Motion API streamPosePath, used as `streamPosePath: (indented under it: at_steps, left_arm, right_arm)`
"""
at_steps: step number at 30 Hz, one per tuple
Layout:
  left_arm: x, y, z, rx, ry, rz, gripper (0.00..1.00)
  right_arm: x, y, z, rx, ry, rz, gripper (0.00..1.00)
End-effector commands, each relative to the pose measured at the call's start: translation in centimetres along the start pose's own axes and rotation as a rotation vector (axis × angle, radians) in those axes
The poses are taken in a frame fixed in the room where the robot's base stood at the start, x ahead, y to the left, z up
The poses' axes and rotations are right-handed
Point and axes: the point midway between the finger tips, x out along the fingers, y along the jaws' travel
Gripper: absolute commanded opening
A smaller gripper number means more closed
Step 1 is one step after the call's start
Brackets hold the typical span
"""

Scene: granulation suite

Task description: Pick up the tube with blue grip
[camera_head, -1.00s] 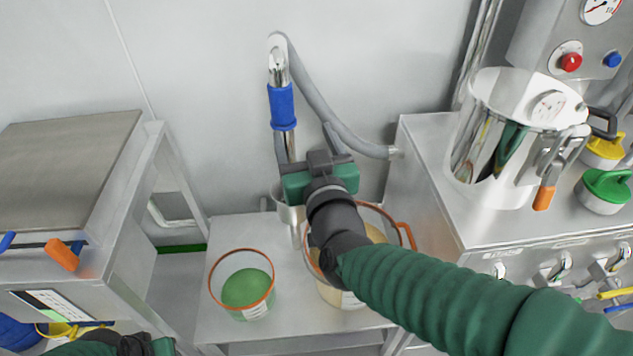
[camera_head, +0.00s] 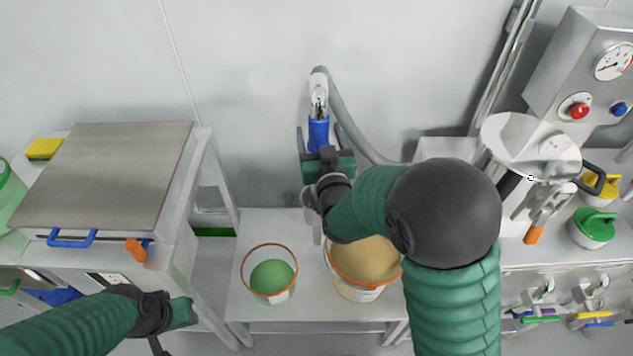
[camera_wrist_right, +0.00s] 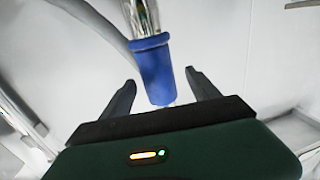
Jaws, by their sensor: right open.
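The tube with the blue grip (camera_head: 318,132) stands upright against the back wall, with a shiny metal end above the blue sleeve and a grey hose running down to the right. In the right wrist view the blue grip (camera_wrist_right: 155,72) lies between the two dark fingers. My right gripper (camera_head: 319,140) is open around the lower part of the grip, and its body hides what is below. In the wrist view (camera_wrist_right: 155,92) a gap shows on both sides of the grip. My left gripper (camera_head: 190,312) is low at the left, away from the tube; its fingers are not clear.
A low steel table holds a container of green powder (camera_head: 271,277) and one of tan powder (camera_head: 365,262), close under my right arm. A steel cabinet (camera_head: 105,175) stands left. A metal vessel (camera_head: 520,150) and a gauge panel (camera_head: 590,70) stand right.

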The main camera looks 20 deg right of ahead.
Motion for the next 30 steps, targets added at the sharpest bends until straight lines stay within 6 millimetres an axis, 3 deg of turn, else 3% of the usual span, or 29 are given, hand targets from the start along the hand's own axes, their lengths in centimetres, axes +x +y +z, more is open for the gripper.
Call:
streamPosePath:
  at_steps: [10,18,30]
  left_arm:
    - [-0.8,0.0,-0.2,0.000,0.001,0.000,0.36]
    - [-0.8,0.0,-0.2,0.000,0.001,0.000,0.36]
    - [-0.8,0.0,-0.2,0.000,0.001,0.000,0.36]
  right_arm:
    - [5.2,-0.1,-0.1,0.000,-0.001,0.004,0.70]
    - [5.8,-0.2,-0.2,0.000,-0.001,0.002,0.70]
    - [5.8,-0.2,-0.1,0.000,-0.001,0.002,0.18]
